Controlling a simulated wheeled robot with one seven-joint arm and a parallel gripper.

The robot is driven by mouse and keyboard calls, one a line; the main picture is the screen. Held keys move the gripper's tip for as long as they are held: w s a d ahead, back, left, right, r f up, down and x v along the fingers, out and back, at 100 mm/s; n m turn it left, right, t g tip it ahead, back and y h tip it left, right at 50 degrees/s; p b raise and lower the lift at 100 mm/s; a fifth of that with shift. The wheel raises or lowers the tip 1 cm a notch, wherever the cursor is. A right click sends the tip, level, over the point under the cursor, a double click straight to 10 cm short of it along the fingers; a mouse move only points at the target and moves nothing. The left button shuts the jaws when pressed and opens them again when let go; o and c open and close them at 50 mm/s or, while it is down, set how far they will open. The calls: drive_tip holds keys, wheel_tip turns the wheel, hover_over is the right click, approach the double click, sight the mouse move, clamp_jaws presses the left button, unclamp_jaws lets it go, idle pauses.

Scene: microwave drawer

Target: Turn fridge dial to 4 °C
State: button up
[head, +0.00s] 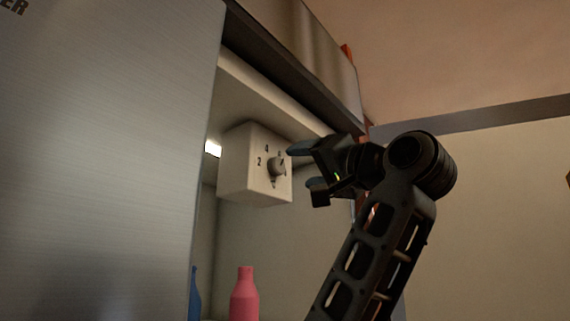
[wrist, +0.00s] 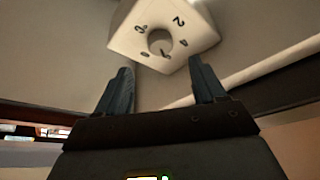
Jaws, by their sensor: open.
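The fridge dial is a small round grey knob (head: 277,167) on the face of a white box (head: 245,165) under the fridge ceiling. The digits 2 and 4 show on the face in the head view; other marks are partly hidden or too small to read. In the wrist view the knob (wrist: 159,42) appears ahead of my fingers, with digits around it. My gripper (head: 303,167) is open and empty, just right of the knob in the head view. In the wrist view its two fingers (wrist: 160,82) stand apart, with the knob beyond their tips. I cannot tell the pointer's exact setting.
The steel fridge door (head: 100,170) fills the left of the head view. A pink bottle (head: 244,295) and a blue bottle (head: 194,295) stand below the box. A lit lamp (head: 212,149) is behind the box. A cabinet edge (head: 290,75) runs above my gripper.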

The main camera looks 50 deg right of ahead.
sight(280, 166)
drive_tip(key=p+x, duration=0.2)
drive_tip(key=x, duration=0.5)
drive_tip(key=shift+w+d+r, duration=0.1)
drive_tip(key=shift+w+r, duration=0.05)
drive_tip(key=shift+w, duration=0.15)
drive_tip(key=c, duration=1.1)
